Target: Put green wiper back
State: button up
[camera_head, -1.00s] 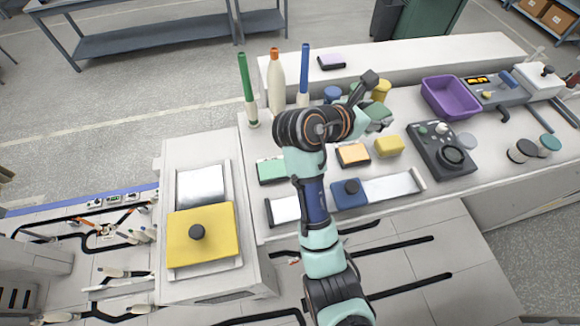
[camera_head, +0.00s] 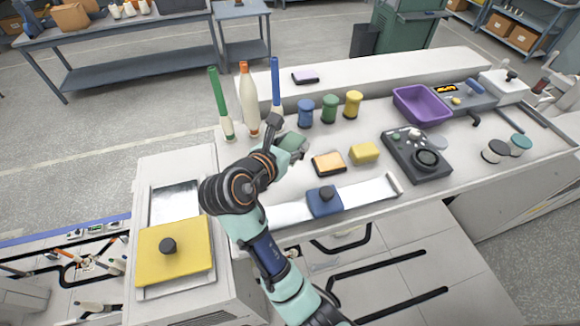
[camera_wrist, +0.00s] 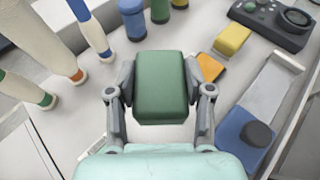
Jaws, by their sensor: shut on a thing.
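The green wiper (camera_wrist: 161,82) is a rounded green block. In the wrist view my gripper (camera_wrist: 160,90) is shut on it, with one finger on each side. In the head view my gripper (camera_head: 290,147) is above the worktable, left of the orange pad (camera_head: 328,163) and in front of the tall bobbins. The wiper cannot be made out clearly there. The yellow block (camera_head: 364,153), similar in shape, sits on the table right of the orange pad. A green pad seen earlier at the table's left is not visible now; my arm covers that area in the head view.
Tall bobbins with green (camera_head: 219,95), orange (camera_head: 248,105) and blue (camera_head: 276,85) tops stand behind my gripper. Blue (camera_head: 306,114), green (camera_head: 330,109) and yellow (camera_head: 352,104) spools stand behind right. A blue block (camera_head: 324,202) sits on a metal strip in front. The purple bin (camera_head: 422,104) is farther right.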

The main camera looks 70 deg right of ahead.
aim_at(290, 176)
notch_tip(290, 176, down, 9)
jog(key=shift+r, duration=0.15)
dwell(0.4)
jog(key=o, duration=1.3)
jog(key=v, duration=1.2)
jog(key=shift+b, duration=0.3)
